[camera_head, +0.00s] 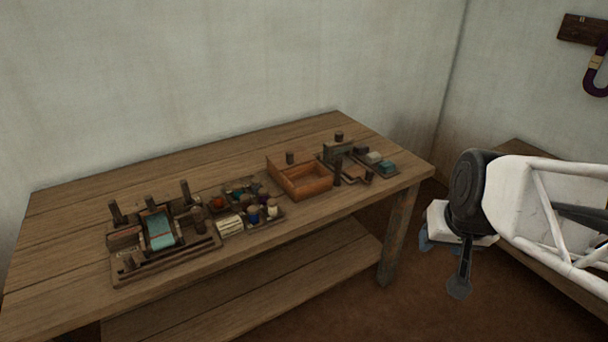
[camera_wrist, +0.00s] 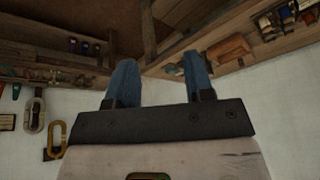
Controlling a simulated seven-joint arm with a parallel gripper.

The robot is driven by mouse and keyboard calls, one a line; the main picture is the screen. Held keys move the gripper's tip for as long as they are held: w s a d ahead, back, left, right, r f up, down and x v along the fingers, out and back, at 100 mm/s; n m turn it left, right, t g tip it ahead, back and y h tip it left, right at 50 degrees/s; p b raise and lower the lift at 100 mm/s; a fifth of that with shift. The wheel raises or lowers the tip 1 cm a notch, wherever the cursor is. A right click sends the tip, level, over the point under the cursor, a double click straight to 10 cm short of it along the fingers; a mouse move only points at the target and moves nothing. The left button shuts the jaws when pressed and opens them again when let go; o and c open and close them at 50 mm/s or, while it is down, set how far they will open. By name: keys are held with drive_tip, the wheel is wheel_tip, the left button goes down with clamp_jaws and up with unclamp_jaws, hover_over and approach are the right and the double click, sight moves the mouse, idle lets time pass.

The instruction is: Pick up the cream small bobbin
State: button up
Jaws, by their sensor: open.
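A small cream bobbin (camera_head: 272,208) appears to stand upright at the front right of a dark tray on the wooden table, beside a blue one; it is tiny in the head view. I cannot pick it out in the wrist view. My gripper (camera_head: 441,266) is right of the table's right end, well apart from the bobbin, with its fingers pointing down. In the wrist view my gripper (camera_wrist: 158,66) shows two blue fingers spread apart with nothing between them.
On the table (camera_head: 80,205), a small loom (camera_head: 160,235) stands left of the bobbins. An open wooden box (camera_head: 305,184) is right of them, with a further cluster of small items (camera_head: 375,160) beyond it. A lower shelf (camera_head: 250,290) runs below.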

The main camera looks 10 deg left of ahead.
drive_tip(key=w+a+f+n+t+y, duration=0.1)
drive_tip(key=w+a+f+t, duration=0.15)
drive_tip(key=w+a, duration=0.75)
drive_tip(key=n+t+y, duration=0.2)
drive_tip(key=t+y, duration=0.1)
drive_tip(key=t, duration=0.1)
approach(272, 204)
drive_tip(key=w+a+f, duration=0.1)
drive_tip(key=shift+a, duration=0.1)
drive_tip(key=shift+w, duration=0.1)
drive_tip(key=shift+x, duration=1.35)
drive_tip(key=shift+w, duration=0.1)
drive_tip(key=shift+d+x, duration=0.2)
drive_tip(key=shift+x, duration=2.3)
